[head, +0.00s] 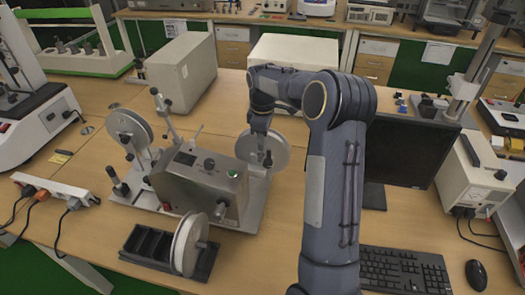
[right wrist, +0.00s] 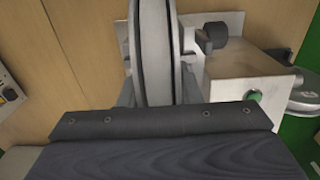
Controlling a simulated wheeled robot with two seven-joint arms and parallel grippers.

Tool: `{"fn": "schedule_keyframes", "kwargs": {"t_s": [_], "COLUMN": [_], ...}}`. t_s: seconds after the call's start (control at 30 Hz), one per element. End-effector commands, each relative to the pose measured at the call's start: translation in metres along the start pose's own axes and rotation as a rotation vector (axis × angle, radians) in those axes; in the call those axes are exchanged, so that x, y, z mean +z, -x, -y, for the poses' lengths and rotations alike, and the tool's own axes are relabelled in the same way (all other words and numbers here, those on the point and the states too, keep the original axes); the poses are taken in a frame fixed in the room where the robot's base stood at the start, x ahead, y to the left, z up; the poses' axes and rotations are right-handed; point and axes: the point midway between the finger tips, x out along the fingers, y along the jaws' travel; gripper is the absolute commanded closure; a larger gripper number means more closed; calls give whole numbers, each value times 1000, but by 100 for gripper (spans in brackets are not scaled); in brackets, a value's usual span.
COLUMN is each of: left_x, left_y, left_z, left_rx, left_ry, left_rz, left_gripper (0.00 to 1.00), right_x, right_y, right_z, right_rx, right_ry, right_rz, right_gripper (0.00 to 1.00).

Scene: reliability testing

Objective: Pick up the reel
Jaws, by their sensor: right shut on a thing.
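A grey, disc-shaped reel (head: 276,147) stands upright at the right end of the grey testing machine (head: 198,180). My right gripper (head: 266,158) reaches down to it from above and is shut on it. In the right wrist view the reel (right wrist: 151,45) shows edge-on between the two fingers of my right gripper (right wrist: 157,92). The frames do not show clearly whether the reel is still on its mount. A second reel (head: 126,128) is on the machine's left end. A third reel (head: 187,246) stands upright in a black slotted rack (head: 150,245) in front. My left gripper is out of view.
A dark monitor (head: 415,152), a keyboard (head: 405,268) and a mouse (head: 476,274) are on the right. A power strip (head: 55,188) lies on the left. Two large boxes (head: 182,72) (head: 290,50) stand behind the machine. Bare wooden table shows left of the machine.

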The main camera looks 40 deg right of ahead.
Motion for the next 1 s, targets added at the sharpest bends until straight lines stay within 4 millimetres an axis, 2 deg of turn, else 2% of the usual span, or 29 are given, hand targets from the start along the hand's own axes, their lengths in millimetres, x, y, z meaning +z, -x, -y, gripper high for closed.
{"fn": "schedule_keyframes", "kwargs": {"t_s": [0.27, 0.47, 1.0], "left_x": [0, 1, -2], "left_y": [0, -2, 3], "left_z": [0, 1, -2], "left_rx": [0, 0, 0], "left_ry": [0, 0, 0], "left_rz": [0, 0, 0], "left_gripper": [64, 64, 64], "right_x": [0, -1, -1], "right_y": [6, 28, 144], "right_z": [0, -1, -1], "right_rx": [2, 6, 4], "right_ry": [0, 1, 1], "right_rz": [-1, -4, -3], "right_gripper": [100, 100, 100]}}
